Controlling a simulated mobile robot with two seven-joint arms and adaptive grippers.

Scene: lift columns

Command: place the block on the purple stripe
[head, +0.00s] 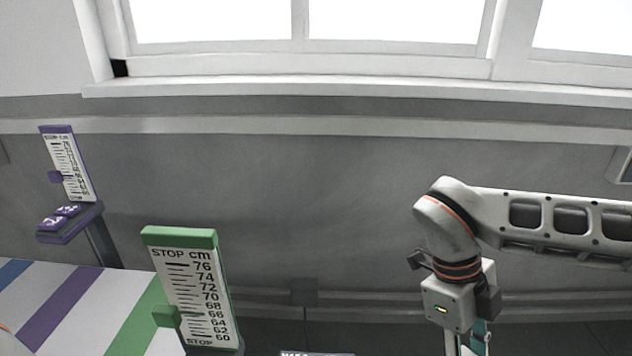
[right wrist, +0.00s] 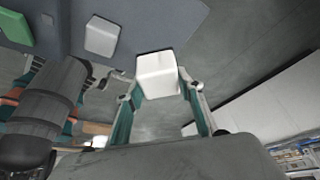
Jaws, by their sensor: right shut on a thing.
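The purple stripe (head: 58,308) runs slantwise across the striped white surface at the lower left of the head view, between a blue and a green stripe. My right gripper (right wrist: 158,82) is shut on a white block (right wrist: 157,75), held between its teal fingertips in the right wrist view. In the head view this gripper (head: 475,344) hangs down at the lower right, far from the purple stripe; its fingertips and the block are cut off or hidden there.
A green-topped height scale (head: 192,290) stands at the front of the striped surface (head: 95,300). A purple scale (head: 66,165) with a purple button box (head: 68,224) stands farther back left. Another white block-like thing (right wrist: 102,36) shows in the right wrist view.

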